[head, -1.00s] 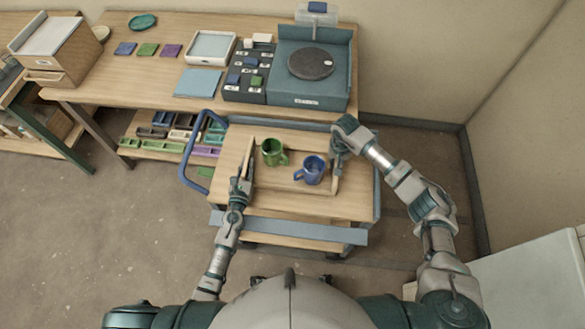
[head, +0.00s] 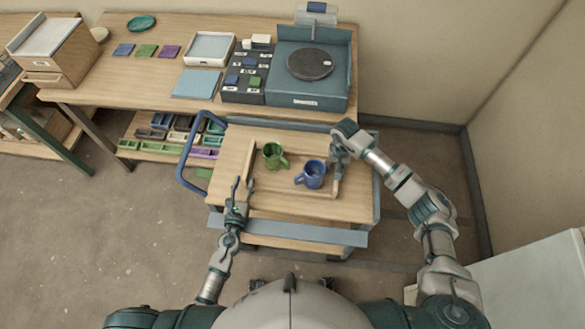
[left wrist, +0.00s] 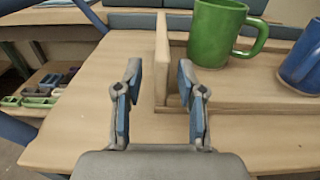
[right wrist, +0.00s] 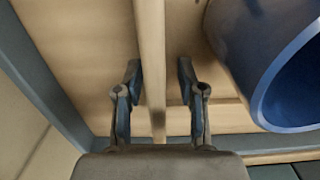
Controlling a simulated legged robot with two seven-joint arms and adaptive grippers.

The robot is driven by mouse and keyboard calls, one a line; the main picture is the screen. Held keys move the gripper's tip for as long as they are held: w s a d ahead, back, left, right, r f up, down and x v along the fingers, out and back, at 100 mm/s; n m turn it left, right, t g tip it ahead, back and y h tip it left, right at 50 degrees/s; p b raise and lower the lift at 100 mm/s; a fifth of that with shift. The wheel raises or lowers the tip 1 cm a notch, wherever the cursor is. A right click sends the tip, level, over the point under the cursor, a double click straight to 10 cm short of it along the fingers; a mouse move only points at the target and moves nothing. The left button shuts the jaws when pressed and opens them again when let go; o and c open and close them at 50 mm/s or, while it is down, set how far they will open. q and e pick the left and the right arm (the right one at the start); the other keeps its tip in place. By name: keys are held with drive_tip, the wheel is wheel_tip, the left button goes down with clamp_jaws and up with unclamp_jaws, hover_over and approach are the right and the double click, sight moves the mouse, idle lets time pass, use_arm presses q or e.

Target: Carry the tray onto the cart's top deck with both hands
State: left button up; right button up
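The light wooden tray (head: 250,160) lies on the wooden top deck (head: 300,210) of the cart. A green mug (head: 273,157) and a blue mug (head: 311,175) stand upright in it. My left gripper (head: 243,184) is open and empty near the tray's left wall; in the left wrist view (left wrist: 160,85) that wall is ahead, between and beyond the finger line. My right gripper (head: 338,158) is at the tray's right wall. In the right wrist view its open fingers (right wrist: 159,70) stand either side of the wall (right wrist: 150,40), with gaps on both sides.
The cart's blue handle (head: 190,155) rises at its left. A workbench (head: 140,80) behind holds a turntable (head: 310,64), a white tray (head: 208,48) and coloured tiles. A wall and a pale cabinet (head: 530,285) are at the right. Floor at the left is clear.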

use_arm(q)
drive_tip(key=s, duration=0.5)
drive_tip(key=shift+s+a, duration=0.3)
drive_tip(key=shift+a, duration=0.05)
drive_tip(key=shift+s, duration=0.15)
use_arm(e)
drive_tip(key=shift+r, duration=0.2)
use_arm(q)
drive_tip(key=shift+a, duration=0.1)
use_arm(e)
wheel_tip(320, 180, up, 12)
drive_tip(key=shift+w+d+f, duration=0.1)
drive_tip(key=shift+f, duration=0.15)
use_arm(q)
drive_tip(key=shift+r, duration=0.1)
